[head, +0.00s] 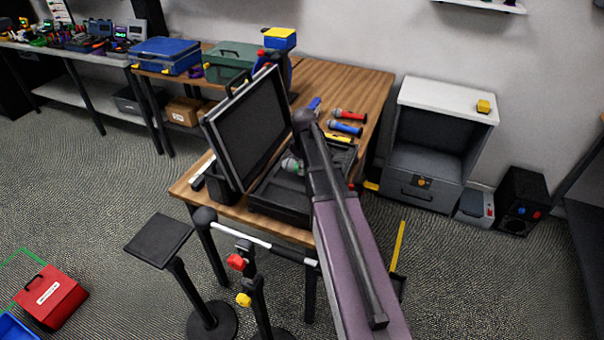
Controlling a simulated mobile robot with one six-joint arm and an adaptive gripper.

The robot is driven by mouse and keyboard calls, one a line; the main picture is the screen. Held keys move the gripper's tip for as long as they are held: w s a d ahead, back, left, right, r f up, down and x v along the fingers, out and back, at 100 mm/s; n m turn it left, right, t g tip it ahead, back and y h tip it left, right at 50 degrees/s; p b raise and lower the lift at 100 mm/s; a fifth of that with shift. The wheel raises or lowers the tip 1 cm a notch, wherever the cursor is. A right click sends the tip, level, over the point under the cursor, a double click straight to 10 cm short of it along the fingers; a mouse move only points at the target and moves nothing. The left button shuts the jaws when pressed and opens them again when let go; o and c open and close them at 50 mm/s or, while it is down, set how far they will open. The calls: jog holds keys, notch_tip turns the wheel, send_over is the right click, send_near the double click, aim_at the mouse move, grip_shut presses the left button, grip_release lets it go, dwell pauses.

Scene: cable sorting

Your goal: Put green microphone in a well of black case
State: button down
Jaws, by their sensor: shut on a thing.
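The green microphone (299,169), with a grey head, shows in the head view at the black case, left of my arm. Its right part is hidden behind the arm. The black case (268,203) stands open on the near part of the wooden table, its lid (243,128) raised on the left. I cannot tell whether the microphone is above a well or inside one. My arm crosses in front of the case and covers its right side. My gripper cannot be made out, so its hold on the microphone is hidden.
Red (350,114), blue (346,129) and yellow (338,138) microphones lie on the wooden table (335,78) behind the case. A blue case (165,56) and a green case (230,57) stand at the back left. Stands (207,315) rise in front of the table.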

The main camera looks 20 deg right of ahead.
aim_at(301, 181)
jog(key=shift+w+a, duration=0.3)
jog(key=shift+w, duration=0.1)
jog(key=shift+a+f+b, duration=0.1)
jog(key=shift+f+b, duration=0.3)
jog(key=shift+f, duration=0.05)
notch_tip(301, 181, down, 3)
jog(key=b, duration=0.3)
jog(key=shift+r, duration=0.1)
jog(key=shift+c, duration=1.3)
grip_release()
notch_tip(301, 181, up, 12)
jog(key=p, duration=1.2)
